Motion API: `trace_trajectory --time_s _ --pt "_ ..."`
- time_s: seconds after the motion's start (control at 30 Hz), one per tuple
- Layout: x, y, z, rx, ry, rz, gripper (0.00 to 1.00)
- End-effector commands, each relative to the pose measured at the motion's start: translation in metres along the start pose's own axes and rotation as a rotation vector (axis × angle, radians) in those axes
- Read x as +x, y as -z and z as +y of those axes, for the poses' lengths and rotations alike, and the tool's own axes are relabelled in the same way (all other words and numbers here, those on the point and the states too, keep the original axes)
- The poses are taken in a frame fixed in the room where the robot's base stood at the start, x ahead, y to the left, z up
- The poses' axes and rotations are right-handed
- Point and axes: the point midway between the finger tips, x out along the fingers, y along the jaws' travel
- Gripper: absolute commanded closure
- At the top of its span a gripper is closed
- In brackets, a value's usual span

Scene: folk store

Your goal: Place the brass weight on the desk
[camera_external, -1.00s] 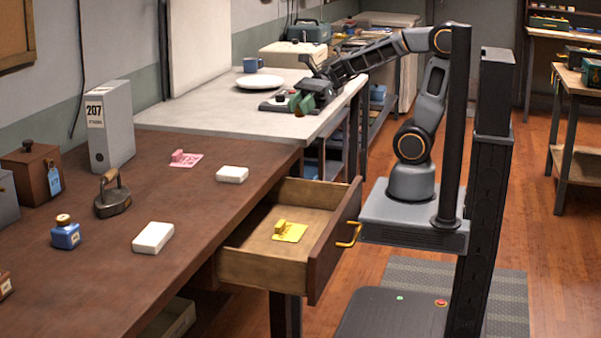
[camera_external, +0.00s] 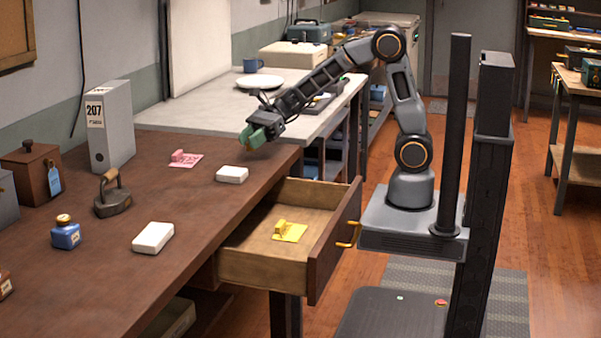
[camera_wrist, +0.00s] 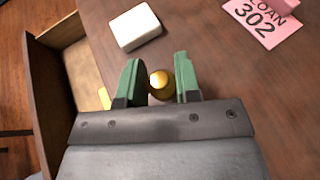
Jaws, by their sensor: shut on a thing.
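The brass weight (camera_wrist: 160,82) shows in the wrist view as a round gold knob between the green fingers of my gripper (camera_wrist: 160,80). My gripper is shut on it. In the external view my gripper (camera_external: 262,134) hangs above the far right part of the brown desk (camera_external: 215,190), and the weight is mostly hidden by the fingers there. The desk surface also shows below the gripper in the wrist view (camera_wrist: 215,55).
A white block (camera_external: 232,174) and a pink tag (camera_external: 186,159) lie on the desk near my gripper. An open drawer (camera_external: 262,262) with a yellow tag (camera_external: 290,232) juts out at the right. A flat iron (camera_external: 112,197) and a grey binder (camera_external: 110,125) stand further left.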

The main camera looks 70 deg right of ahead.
Motion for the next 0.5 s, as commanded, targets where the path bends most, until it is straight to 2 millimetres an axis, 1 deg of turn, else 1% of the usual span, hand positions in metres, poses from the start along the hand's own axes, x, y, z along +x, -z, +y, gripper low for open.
trace_trajectory --time_s 0.17,0.3,0.37,0.5 --pt "0.008 0.008 -0.005 0.002 0.0 0.0 0.95" --pt "0.015 0.026 -0.004 0.003 -0.001 0.0 0.95" --pt "0.018 0.032 -0.004 0.002 -0.001 0.001 0.95" --pt "0.018 0.032 -0.004 0.0 0.0 0.0 0.95"
